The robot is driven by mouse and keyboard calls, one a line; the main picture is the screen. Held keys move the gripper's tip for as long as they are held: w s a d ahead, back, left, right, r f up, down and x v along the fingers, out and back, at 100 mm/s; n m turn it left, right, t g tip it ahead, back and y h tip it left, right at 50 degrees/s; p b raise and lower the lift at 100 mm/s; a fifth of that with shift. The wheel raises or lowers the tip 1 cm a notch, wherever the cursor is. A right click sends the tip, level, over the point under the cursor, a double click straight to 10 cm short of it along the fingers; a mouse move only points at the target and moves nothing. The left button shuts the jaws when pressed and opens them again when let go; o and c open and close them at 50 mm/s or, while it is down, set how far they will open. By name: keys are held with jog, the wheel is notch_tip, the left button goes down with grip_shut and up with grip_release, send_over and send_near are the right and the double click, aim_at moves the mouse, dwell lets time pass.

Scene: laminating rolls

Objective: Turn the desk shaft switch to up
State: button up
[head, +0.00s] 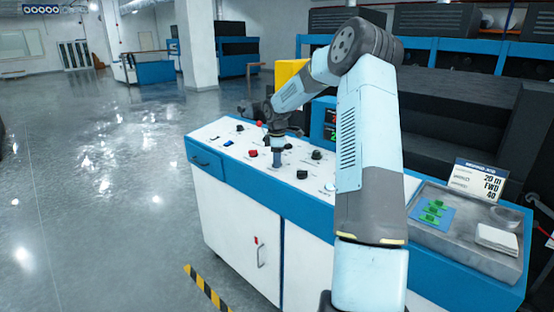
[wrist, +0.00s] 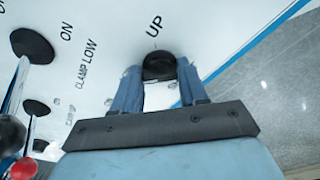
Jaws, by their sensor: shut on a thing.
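The desk (head: 235,202) has a white sloped control top with a blue edge. My gripper (head: 277,168) points down onto this panel near its front edge. In the wrist view, my gripper (wrist: 160,78) has its two blue fingers closed on the sides of a black round knob (wrist: 158,62). The word UP is printed on the panel just beyond this knob, so I take it as the shaft switch. Its pointer direction cannot be told, as the fingers and the view angle hide part of it. In the head view the gripper covers the knob.
Other black knobs (wrist: 32,46) stand left of the gripper, near ON and CLAMP LOW labels. A lever with a red ball (wrist: 10,132) is close by. A metal tray (head: 408,225) with green pieces and a sign (head: 478,180) lie at the desk's right. Floor at left is open.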

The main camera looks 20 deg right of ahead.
jog(key=shift+c, duration=0.6)
jog(key=shift+m, duration=0.3)
jog(key=m, duration=0.2)
jog(key=shift+a+m, duration=0.1)
jog(key=shift+m, duration=0.3)
jog(key=m, duration=0.5)
jog(key=shift+a+t+h, duration=0.1)
jog(key=shift+t+h, duration=0.2)
jog(key=shift+t, duration=0.1)
jog(key=m, duration=0.5)
jog(key=shift+h, duration=0.3)
jog(key=shift+a+m+h, duration=0.1)
jog(key=shift+m+h, duration=0.2)
jog(key=shift+m, duration=1.9)
jog(key=o, duration=1.1)
jog(key=shift+c, duration=0.2)
